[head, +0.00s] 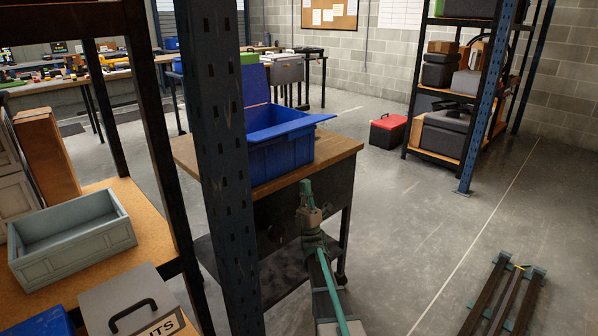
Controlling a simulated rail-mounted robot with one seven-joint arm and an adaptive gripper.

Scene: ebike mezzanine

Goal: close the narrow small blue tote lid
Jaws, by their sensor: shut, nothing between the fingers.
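A blue tote (284,158) stands on a wooden-topped table in the middle of the head view, partly hidden by a dark blue rack post. Its lid is open. One blue lid panel (256,86) stands up at the tote's back left. Another blue flap (291,128) spreads out along the rim and past the right corner. The inside of the tote is mostly hidden. My gripper (306,187) is at the end of the teal arm, in front of the table and lower than the tote in the picture. It is shut and empty, apart from the tote.
The table (338,150) has a narrow bare strip on its right. The dark blue post (217,150) stands close on the left. A shelf with a grey-green tray (70,240) fills the left. A red-lidded box (388,130) and dark rails (505,295) lie on the otherwise open floor to the right.

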